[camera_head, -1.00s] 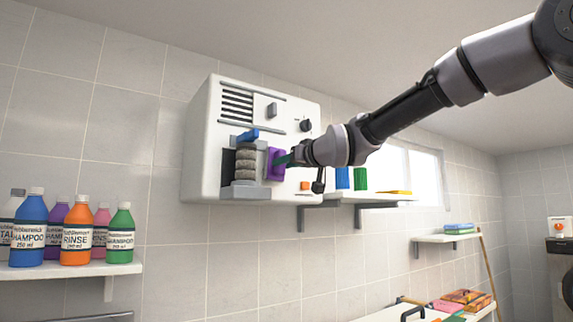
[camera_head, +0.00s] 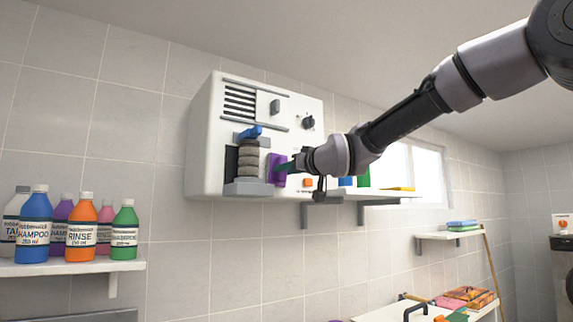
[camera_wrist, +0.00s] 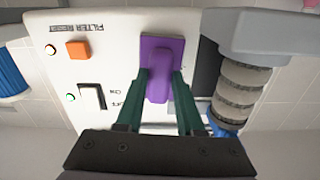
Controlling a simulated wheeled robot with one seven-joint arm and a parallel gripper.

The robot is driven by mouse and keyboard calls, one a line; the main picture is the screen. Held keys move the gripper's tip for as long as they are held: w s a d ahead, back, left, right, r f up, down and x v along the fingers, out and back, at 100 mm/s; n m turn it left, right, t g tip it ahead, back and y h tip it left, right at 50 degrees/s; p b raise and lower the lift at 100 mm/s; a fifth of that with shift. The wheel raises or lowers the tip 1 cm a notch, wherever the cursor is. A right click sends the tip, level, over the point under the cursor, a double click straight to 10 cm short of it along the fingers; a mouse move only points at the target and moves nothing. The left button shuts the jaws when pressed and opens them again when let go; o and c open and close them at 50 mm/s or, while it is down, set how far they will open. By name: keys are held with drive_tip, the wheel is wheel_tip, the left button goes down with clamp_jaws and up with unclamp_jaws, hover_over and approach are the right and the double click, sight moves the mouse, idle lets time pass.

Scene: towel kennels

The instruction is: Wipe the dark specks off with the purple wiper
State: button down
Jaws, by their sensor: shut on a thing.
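The purple wiper (camera_head: 277,169) is in my gripper (camera_head: 291,166), whose green fingers are shut on its grip. The wiper also shows in the wrist view (camera_wrist: 158,60), between the two fingers (camera_wrist: 160,92). It is at the front of the white wall machine (camera_head: 208,150), just right of the grey recess with a stack of grey-beige rolls (camera_head: 248,160). I cannot tell whether the wiper touches the panel. No dark specks can be made out; the wiper and fingers cover part of the panel.
The machine carries a blue lever (camera_head: 250,132), a dark knob (camera_head: 308,122), an orange button (camera_head: 308,182) and, in the wrist view, a rocker switch (camera_wrist: 92,96). A wall shelf (camera_head: 345,197) is close below right. Several bottles stand on the left shelf (camera_head: 75,268).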

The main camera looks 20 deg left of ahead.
drive_tip(key=shift+a+f, duration=0.1)
drive_tip(key=shift+f, duration=1.55)
drive_tip(key=shift+r, duration=3.05)
drive_tip(key=shift+f, duration=3.1)
wheel_tip(320, 180, up, 6)
hover_over(278, 184)
drive_tip(key=v, duration=0.4)
drive_tip(key=shift+f, duration=3)
drive_tip(key=shift+v, duration=2.95)
